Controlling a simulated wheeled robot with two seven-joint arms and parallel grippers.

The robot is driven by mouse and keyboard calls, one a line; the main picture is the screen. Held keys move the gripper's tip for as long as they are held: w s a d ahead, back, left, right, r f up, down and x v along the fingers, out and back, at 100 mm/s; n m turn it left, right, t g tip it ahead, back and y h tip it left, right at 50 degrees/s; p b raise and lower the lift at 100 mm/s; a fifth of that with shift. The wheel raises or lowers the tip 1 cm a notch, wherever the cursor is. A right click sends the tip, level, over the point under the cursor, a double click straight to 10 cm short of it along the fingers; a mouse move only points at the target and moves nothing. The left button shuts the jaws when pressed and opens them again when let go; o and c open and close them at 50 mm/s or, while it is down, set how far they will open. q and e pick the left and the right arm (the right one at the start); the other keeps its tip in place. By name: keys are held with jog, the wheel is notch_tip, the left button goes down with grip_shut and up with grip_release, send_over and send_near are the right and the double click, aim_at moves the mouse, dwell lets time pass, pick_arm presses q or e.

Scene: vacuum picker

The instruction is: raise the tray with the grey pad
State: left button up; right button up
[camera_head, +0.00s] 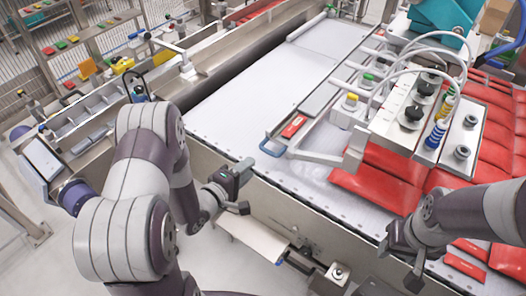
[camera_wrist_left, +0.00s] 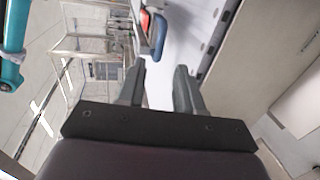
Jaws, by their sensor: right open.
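A long frame with a grey strip (camera_head: 319,98) lies on the white belt, with a red label (camera_head: 293,126) and a blue handle (camera_head: 271,143) at its near end. I cannot tell for sure whether this is the tray with the grey pad. My left gripper (camera_head: 244,186) is open and empty, short of the blue handle, near the belt's edge. In the left wrist view its two fingers (camera_wrist_left: 160,88) stand apart, and the blue handle (camera_wrist_left: 160,38) shows beyond them. My right gripper (camera_head: 400,264) is open at the near right edge of the belt.
The white belt (camera_head: 240,97) is clear on its left. Red packs (camera_head: 385,170) lie at the right, under the picker head (camera_head: 412,105) with its hoses and suction fittings. A side rail (camera_head: 185,70) runs along the left. A small white ledge (camera_head: 250,235) juts out below the belt.

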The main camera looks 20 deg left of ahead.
aim_at(268, 153)
pick_arm(q)
jog(key=p+x, duration=0.1)
jog(key=x, duration=1)
jog(key=shift+f, duration=0.1)
grip_shut()
